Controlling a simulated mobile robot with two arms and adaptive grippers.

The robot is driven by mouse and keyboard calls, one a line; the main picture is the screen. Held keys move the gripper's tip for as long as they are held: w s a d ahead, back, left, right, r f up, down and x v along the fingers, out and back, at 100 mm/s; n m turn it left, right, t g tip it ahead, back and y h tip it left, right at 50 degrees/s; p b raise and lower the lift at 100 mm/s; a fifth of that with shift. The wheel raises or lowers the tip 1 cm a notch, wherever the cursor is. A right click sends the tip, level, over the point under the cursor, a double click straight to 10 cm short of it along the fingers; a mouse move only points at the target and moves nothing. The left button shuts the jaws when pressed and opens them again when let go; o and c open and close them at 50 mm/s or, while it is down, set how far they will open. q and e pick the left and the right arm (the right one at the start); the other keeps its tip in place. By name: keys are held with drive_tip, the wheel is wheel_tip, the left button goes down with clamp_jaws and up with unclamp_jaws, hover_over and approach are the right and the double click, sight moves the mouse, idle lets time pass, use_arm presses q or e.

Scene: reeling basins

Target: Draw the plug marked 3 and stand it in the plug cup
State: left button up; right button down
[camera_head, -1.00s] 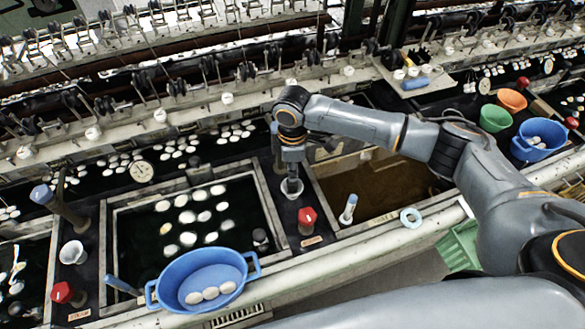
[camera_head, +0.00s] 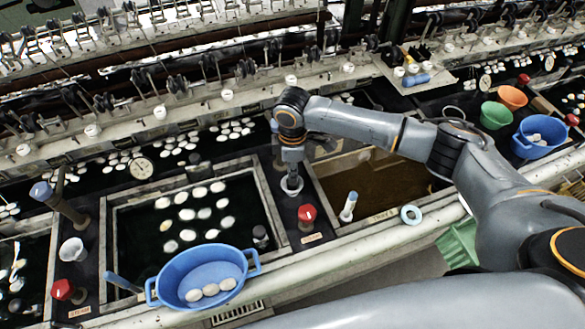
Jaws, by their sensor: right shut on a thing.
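My right gripper (camera_head: 291,170) points down over the divider between two basins, its fingers at a white cup (camera_head: 291,189). The gripper is shut on a plug, mostly hidden by the fingers and cup; its mark cannot be read. I cannot tell whether the plug touches the cup's bottom. A similar white cup (camera_head: 72,249) stands on the left divider. A pale plug with a blue top (camera_head: 349,206) stands at the near left corner of the brown-water basin (camera_head: 372,190). My left gripper is not in view.
A red knob (camera_head: 307,213) stands just in front of the gripper. A blue bowl (camera_head: 205,274) with white cocoons sits on the near rim of the left basin, which holds floating cocoons. Reeling gear lines the back.

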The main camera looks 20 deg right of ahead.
drive_tip(key=shift+f, duration=0.6)
drive_tip(key=c, duration=1.3)
unclamp_jaws()
drive_tip(key=shift+r, duration=0.1)
wheel_tip(320, 180, up, 12)
drive_tip(key=shift+f, duration=0.1)
